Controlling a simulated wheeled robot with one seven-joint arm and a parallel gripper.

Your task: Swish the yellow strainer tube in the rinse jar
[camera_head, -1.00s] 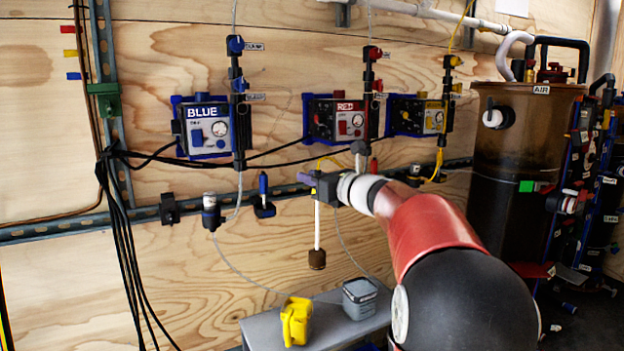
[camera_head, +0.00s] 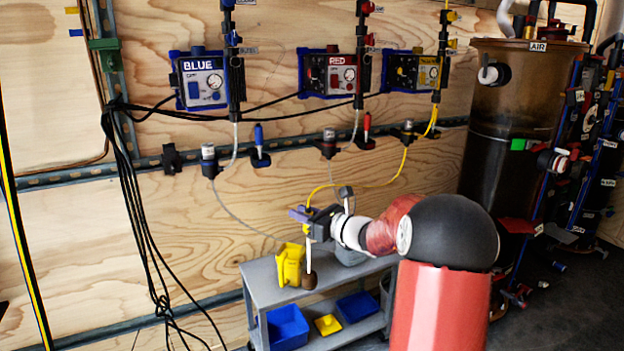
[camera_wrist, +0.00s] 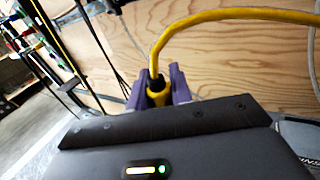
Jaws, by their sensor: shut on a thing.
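My gripper (camera_head: 302,216) is shut on the yellow fitting of the strainer tube; its purple fingers (camera_wrist: 158,88) show on both sides of it in the wrist view. The yellow strainer tube (camera_head: 375,185) rises from the fitting and arcs towards the yellow pump unit; its hose (camera_wrist: 215,16) also shows in the wrist view. A pale stem hangs below the gripper, roughly upright, with a brown strainer (camera_head: 309,281) at its end, outside the jar. The grey rinse jar (camera_head: 350,257) stands right of the strainer, partly hidden by my arm. Its lettered edge (camera_wrist: 303,140) shows at lower right in the wrist view.
A yellow container (camera_head: 289,265) stands close left of the strainer on the grey cart (camera_head: 262,275). Blue bins (camera_head: 287,327) and a small yellow tray (camera_head: 327,325) sit on the shelf below. Black cables hang at left. Blue, red and yellow pump units line the wall.

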